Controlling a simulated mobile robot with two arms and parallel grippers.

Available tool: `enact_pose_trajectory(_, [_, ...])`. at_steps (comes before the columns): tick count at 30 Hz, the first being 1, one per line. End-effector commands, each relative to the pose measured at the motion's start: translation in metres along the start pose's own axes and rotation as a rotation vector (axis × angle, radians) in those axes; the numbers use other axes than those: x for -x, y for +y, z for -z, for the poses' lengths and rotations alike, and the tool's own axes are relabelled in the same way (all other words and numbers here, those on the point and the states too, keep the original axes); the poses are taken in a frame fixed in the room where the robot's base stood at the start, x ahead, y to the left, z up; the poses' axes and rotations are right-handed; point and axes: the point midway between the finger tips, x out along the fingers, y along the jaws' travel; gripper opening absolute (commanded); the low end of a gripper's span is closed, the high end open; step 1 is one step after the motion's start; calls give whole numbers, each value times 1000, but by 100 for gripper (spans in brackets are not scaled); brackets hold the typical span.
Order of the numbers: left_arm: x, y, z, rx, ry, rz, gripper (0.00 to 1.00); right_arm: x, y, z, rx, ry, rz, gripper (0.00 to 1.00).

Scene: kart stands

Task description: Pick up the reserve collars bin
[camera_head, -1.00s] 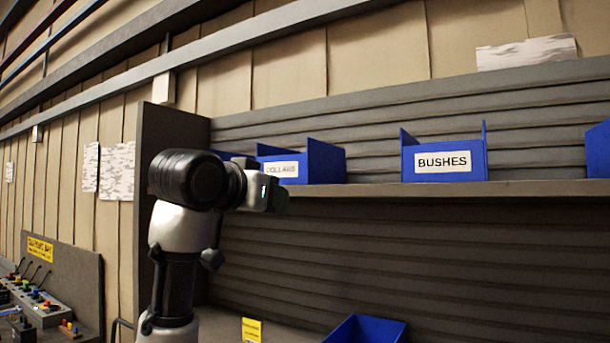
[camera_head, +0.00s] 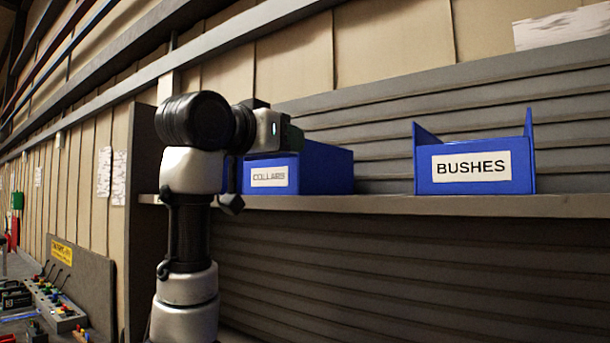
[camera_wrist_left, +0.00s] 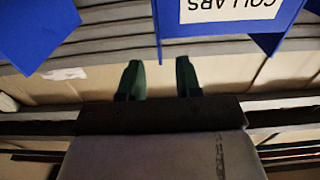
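The collars bin (camera_head: 325,168) is a blue open bin with a white COLLARS label on its front. It stands on the upper shelf, its left part partly covered by my arm. It also shows upside down at the top of the left wrist view (camera_wrist_left: 168,12), cut by the frame edge. My left gripper (camera_head: 288,134) is in front of and near the top of this bin. In the left wrist view, its two dark green fingers (camera_wrist_left: 160,78) are apart with nothing between them. Whether they touch the bin is unclear. My right gripper is not in view.
A blue BUSHES bin (camera_head: 475,168) stands to the right on the same grey shelf (camera_head: 400,205), with a clear gap between. Another blue bin part (camera_head: 232,176) shows behind my arm. A grey side panel (camera_head: 142,160) closes the shelf's left end.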

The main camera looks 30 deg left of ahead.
Motion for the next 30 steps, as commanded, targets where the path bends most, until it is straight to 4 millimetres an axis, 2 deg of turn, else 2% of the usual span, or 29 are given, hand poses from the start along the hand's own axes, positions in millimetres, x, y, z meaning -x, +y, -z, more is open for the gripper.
enact_pose_trajectory(1, [-8, 0, 3, 1, -5, -1, 34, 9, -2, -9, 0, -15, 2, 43])
enact_pose_trajectory(3, [-16, 0, 2, 1, -3, -2, 34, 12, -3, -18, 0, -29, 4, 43])
enact_pose_trajectory(6, [-22, 1, 1, 1, -3, -1, 34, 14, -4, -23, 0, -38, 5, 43])
enact_pose_trajectory(10, [-33, 1, 6, 1, -4, -1, 34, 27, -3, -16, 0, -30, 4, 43])
enact_pose_trajectory(13, [-46, 0, 9, 1, -5, -1, 34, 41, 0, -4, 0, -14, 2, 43])
enact_pose_trajectory(18, [-67, 0, 7, 1, -5, -1, 34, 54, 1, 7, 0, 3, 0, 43])
enact_pose_trajectory(27, [-73, 0, 3, 0, -1, -1, 34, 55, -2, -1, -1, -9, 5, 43])
enact_pose_trajectory(28, [-73, 0, 3, 0, -1, -1, 32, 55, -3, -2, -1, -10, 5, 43])
enact_pose_trajectory(30, [-73, 0, 3, 0, -1, -1, 22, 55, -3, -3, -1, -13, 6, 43])
